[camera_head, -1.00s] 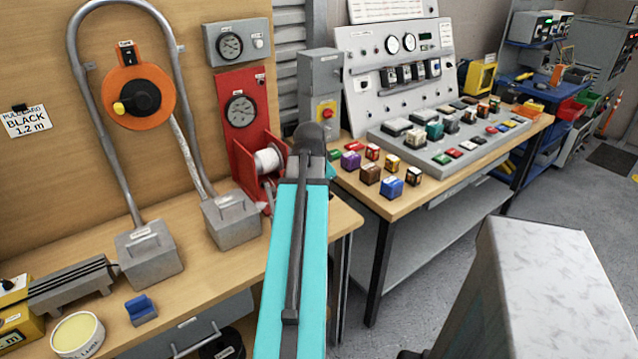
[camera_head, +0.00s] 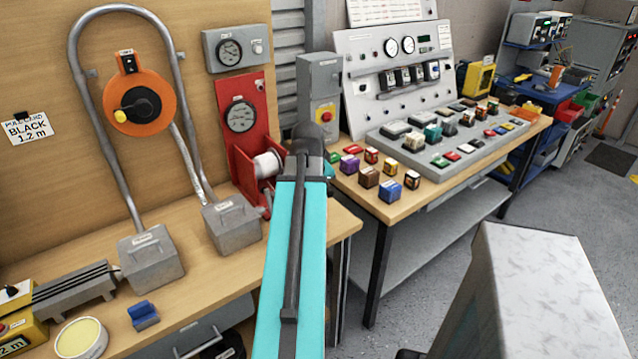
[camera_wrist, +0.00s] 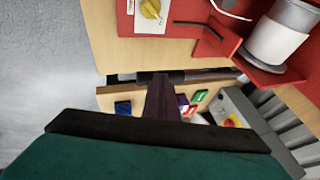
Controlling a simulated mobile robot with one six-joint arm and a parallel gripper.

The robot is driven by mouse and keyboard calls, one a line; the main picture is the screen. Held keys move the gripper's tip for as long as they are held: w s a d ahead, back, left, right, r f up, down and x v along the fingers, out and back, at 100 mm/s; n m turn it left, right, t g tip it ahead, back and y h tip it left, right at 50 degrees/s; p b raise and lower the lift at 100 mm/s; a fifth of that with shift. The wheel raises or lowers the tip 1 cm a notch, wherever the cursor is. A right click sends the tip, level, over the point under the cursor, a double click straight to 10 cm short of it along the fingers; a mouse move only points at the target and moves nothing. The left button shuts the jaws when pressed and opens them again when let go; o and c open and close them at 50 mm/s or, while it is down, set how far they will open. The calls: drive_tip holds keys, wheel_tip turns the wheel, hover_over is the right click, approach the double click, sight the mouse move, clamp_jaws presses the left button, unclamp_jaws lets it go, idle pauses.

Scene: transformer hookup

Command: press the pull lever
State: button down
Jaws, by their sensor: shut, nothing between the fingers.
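My gripper (camera_wrist: 162,80) shows in the wrist view as a narrow dark finger shape, shut and empty, over the wooden bench front. In the head view my arm hides its fingertips. A red stand with a white drum (camera_head: 268,166) is on the bench just left of my wrist; the drum is large at upper right in the wrist view (camera_wrist: 283,32). A short grey rod (camera_head: 266,205) sticks out low by the stand; it may be the pull lever, but I cannot tell. I see no clear contact between gripper and lever.
An orange reel (camera_head: 138,105) hangs on the wooden board within a bent grey pipe. Two grey boxes (camera_head: 150,260) stand on the bench. A second table (camera_head: 408,205) with coloured blocks and a control panel is right of my arm.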

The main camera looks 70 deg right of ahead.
drive_tip(key=b+v, duration=0.1)
drive_tip(key=v, duration=1)
drive_tip(key=shift+s+r, duration=0.1)
idle(1.0)
